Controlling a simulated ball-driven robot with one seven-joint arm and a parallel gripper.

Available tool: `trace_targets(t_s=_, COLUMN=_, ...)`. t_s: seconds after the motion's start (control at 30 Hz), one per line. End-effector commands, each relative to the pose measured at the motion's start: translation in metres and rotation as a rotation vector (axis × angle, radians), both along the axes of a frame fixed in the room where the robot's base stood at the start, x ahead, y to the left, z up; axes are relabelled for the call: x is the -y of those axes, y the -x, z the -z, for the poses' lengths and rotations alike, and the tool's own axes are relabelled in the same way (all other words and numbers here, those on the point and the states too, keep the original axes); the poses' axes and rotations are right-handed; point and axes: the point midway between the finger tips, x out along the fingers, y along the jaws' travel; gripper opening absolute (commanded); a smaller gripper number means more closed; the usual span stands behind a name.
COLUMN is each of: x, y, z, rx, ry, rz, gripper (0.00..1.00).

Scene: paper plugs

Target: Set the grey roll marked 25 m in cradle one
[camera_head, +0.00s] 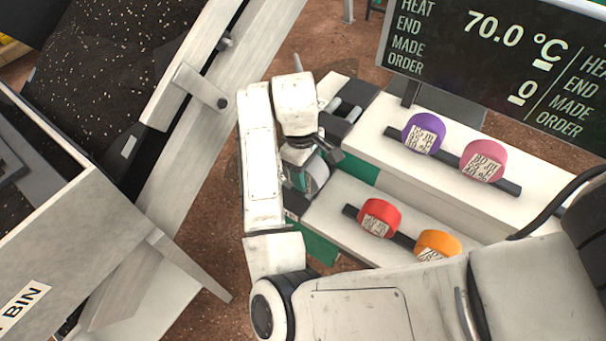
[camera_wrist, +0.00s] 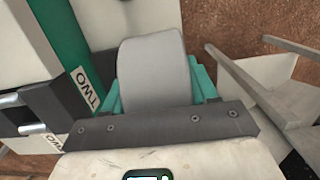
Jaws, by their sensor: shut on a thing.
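A plain grey roll (camera_wrist: 152,72) fills the middle of the wrist view; no marking on it is readable. My gripper (camera_wrist: 157,92) is shut on it, with teal fingers on both sides. In the head view the grey roll (camera_head: 319,174) shows partly below my wrist, near the left end of the white bench. Metal rollers (camera_wrist: 30,128) lie left of that block. No label for cradle one is readable, and whether the roll touches anything below cannot be told.
Purple (camera_head: 424,134), pink (camera_head: 484,160), red (camera_head: 379,217) and orange (camera_head: 437,244) rolls sit along dark bars on the stepped bench (camera_head: 545,196). A display (camera_head: 500,60) stands behind. A large bin (camera_head: 60,250) and its sloped frame stand at left.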

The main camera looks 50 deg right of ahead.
Motion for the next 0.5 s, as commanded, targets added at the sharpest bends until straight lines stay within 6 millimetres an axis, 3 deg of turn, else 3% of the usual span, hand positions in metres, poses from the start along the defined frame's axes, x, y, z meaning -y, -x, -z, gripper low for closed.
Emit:
trace_targets(t_s=0.3, x=0.033, y=-0.031, z=0.046, rx=-0.001, ry=-0.003, rz=0.000, gripper=0.23)
trace_targets(t_s=0.5, x=0.041, y=-0.039, z=0.059, rx=0.000, ry=-0.001, rz=0.000, gripper=0.23)
